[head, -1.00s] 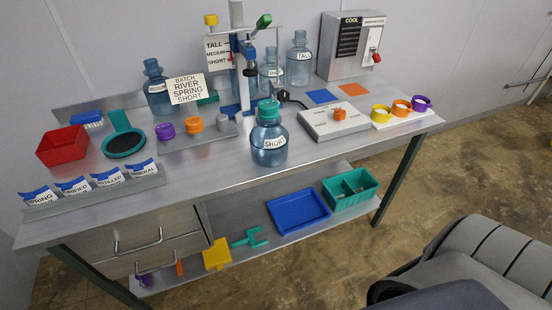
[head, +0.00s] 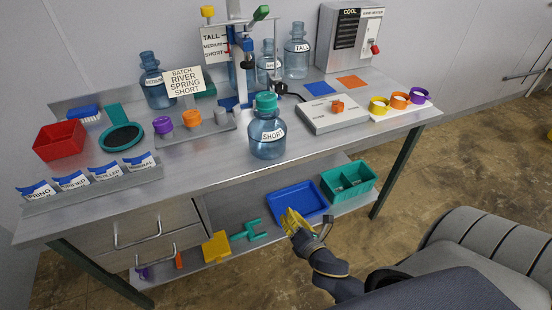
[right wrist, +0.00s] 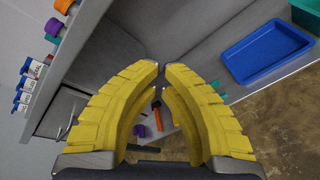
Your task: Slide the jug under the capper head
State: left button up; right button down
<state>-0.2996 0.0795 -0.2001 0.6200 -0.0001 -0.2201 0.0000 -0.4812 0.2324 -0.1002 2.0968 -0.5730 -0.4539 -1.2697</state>
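The jug (head: 267,138) is blue, see-through and labelled SHORT, with a teal cap. It stands upright near the middle front of the bench. The capper stand (head: 243,75) is behind it, with a head (head: 246,44) on its upright and a blue base partly hidden by the jug. The jug is in front of the stand, not under the head. My right gripper (head: 290,218), yellow-fingered, is low in front of the bench, below and right of the jug. In the right wrist view its fingertips (right wrist: 161,73) almost meet, with nothing between them. My left gripper is not visible.
A grey slab (head: 333,116) with an orange knob is right of the jug. A tray of coloured caps (head: 195,130) is to its left, and a sign (head: 184,86) reads RIVER SPRING SHORT. A blue tray (head: 297,203) and teal bin (head: 349,181) sit on the lower shelf.

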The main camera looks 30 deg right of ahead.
notch_tip(320, 180, up, 14)
jog(key=n+t+h, duration=0.1)
jog(key=n+t, duration=0.2)
jog(key=n, duration=0.6)
send_near(274, 154)
jog(key=w, duration=0.5)
jog(key=w+d, duration=0.1)
jog(key=w, duration=0.2)
jog(key=shift+r, duration=0.1)
jog(key=shift+w, duration=0.15)
jog(key=w, duration=0.2)
jog(key=w+d, duration=0.1)
jog(key=w, duration=0.4)
jog(key=shift+w+d, duration=0.15)
